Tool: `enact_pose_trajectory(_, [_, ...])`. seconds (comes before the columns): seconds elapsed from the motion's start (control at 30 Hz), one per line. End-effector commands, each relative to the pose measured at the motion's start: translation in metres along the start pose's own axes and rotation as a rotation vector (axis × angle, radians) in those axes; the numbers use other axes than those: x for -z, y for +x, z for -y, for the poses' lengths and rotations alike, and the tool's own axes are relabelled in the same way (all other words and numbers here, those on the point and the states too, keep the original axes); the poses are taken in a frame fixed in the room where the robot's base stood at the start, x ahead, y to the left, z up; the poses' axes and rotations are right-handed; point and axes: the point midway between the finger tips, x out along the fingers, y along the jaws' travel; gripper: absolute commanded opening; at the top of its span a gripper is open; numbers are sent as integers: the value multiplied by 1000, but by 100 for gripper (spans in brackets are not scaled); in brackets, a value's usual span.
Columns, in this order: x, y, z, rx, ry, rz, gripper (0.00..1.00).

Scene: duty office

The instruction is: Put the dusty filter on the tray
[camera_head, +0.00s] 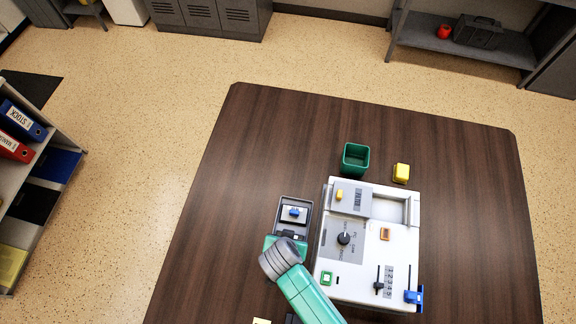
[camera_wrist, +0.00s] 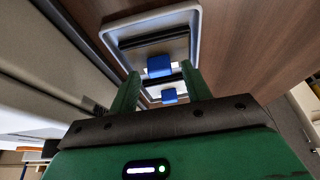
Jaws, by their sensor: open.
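A dark grey tray (camera_head: 307,203) lies on the table left of the white machine; its pale rim fills the top of the wrist view (camera_wrist: 194,20). On the tray sits a flat grey piece with a blue grip (camera_head: 294,212), which also shows in the wrist view (camera_wrist: 159,66); I cannot tell whether it is the dusty filter. A second blue patch (camera_wrist: 169,95) shows nearer my fingers. My gripper (camera_head: 287,237) is over the tray's near end. Its green fingers (camera_wrist: 161,88) are open, with nothing seen held between them.
The white machine (camera_head: 328,250) has a grey filter cover with a yellow knob (camera_head: 339,194), a pale recess (camera_head: 386,208), a dial, a slider and a blue lever (camera_head: 413,297). A green bin (camera_head: 355,158) and a yellow block (camera_head: 401,172) stand behind it. The table's far left is clear.

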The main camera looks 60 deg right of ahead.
Motion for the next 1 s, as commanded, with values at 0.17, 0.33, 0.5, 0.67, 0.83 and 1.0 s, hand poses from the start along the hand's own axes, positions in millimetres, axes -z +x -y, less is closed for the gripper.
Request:
enact_pose_trajectory(0.17, [2,-48,0,3,-1,-2,48])
enact_pose_trajectory(0.33, [1,-88,1,4,-1,-1,48])
enact_pose_trajectory(0.5, [0,-109,0,2,-1,-1,48])
enact_pose_trajectory(0.67, [0,-114,0,0,0,0,48])
enact_pose_trajectory(0.83, [0,-114,0,0,0,0,48])
enact_pose_trajectory(1.0, [0,-114,1,3,-1,-1,48])
